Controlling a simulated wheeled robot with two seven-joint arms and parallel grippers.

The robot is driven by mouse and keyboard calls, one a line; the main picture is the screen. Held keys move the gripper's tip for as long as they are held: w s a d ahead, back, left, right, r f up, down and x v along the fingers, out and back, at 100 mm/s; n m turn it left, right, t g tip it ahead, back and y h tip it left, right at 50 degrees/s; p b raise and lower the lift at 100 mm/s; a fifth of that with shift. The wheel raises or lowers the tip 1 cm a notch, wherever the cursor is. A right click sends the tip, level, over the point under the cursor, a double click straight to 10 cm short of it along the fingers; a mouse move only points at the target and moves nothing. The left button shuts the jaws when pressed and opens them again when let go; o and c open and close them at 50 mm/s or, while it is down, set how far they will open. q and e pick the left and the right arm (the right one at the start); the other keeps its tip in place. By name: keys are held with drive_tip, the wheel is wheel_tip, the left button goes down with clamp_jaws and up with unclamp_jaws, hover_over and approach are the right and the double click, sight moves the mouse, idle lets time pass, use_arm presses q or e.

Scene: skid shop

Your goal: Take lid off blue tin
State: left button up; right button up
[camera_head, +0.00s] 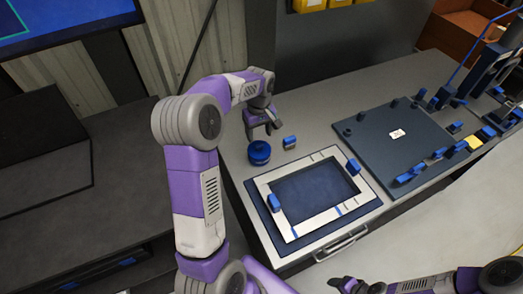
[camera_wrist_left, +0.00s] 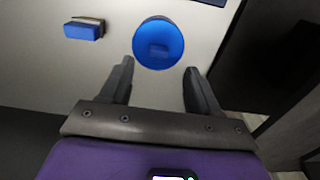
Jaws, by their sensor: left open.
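The round blue tin (camera_head: 259,153) stands on the grey bench near its left edge. In the left wrist view its blue lid (camera_wrist_left: 158,33) shows from above, with a small darker blue raised piece on it. The lid appears to be on the tin. My left gripper (camera_head: 264,132) is open and empty, just behind the tin. In the left wrist view its two fingers (camera_wrist_left: 157,75) are spread, with the tin just beyond and between the tips. My right gripper (camera_head: 343,285) is at the bottom edge, dark and small; its jaw state is unclear.
A small blue-grey block (camera_head: 289,142) lies right of the tin. A white frame (camera_head: 325,222) with blue blocks lies in front of it. A dark plate (camera_head: 375,165) with blue clamps is on the right. A drawer handle (camera_head: 341,245) projects from the bench front.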

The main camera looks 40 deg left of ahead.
sight(259, 145)
use_arm(q)
drive_tip(key=shift+f, duration=0.9)
drive_tip(key=f, duration=0.1)
drive_tip(key=f+b, duration=0.1)
drive_tip(key=f, duration=0.3)
drive_tip(key=shift+w+a+b, duration=0.25)
drive_tip(key=shift+b, duration=0.1)
drive_tip(key=c, duration=1.1)
